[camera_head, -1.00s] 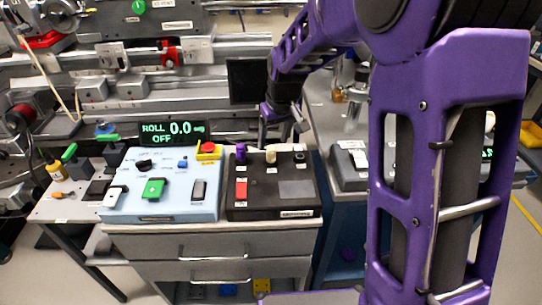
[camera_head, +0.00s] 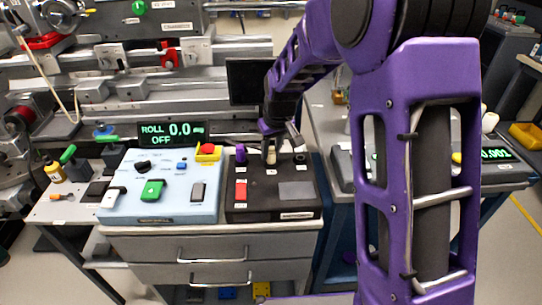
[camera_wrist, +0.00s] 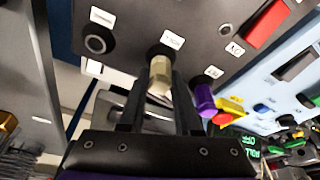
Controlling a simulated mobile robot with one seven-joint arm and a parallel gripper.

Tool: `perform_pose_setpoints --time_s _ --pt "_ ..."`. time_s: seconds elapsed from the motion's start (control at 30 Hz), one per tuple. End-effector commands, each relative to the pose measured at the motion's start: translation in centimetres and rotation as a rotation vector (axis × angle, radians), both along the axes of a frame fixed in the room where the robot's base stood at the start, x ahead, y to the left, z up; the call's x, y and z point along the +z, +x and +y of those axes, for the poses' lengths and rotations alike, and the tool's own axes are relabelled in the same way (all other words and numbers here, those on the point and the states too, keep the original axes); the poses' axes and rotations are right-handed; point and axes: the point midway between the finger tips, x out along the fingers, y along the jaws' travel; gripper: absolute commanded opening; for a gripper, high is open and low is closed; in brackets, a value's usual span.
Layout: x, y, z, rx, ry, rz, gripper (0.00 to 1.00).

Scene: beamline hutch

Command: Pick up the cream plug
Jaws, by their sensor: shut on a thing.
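The cream plug (camera_head: 271,156) stands in the back row of the black panel box (camera_head: 258,210), between a purple plug (camera_head: 241,153) and an empty round socket (camera_head: 300,158). In the wrist view the cream plug (camera_wrist: 160,76) sits between my fingers, its far end at its labelled place on the panel. My gripper (camera_head: 272,140) has come down over it from behind and is shut on it. In the wrist view my gripper (camera_wrist: 161,72) has one finger on each side of the plug. I cannot tell whether the plug is still seated.
The purple plug (camera_wrist: 204,98) is close beside my gripper. A pale blue control box (camera_head: 163,187) with a green switch and yellow-based red button adjoins on the left. A dark monitor (camera_head: 248,82) stands behind. Drawers (camera_head: 215,250) are below.

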Motion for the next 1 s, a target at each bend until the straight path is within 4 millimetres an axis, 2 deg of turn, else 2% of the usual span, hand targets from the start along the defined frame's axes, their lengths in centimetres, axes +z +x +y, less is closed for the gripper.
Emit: perform_pose_setpoints --time_s 0.57,0.67,1.0 --pt "0.5 0.0 0.0 0.0 0.0 -0.001 0.0" --pt "1.8 0.1 0.0 0.0 0.0 -0.003 0.0" --pt "8.3 0.0 0.0 -0.001 0.001 -0.003 0.0"
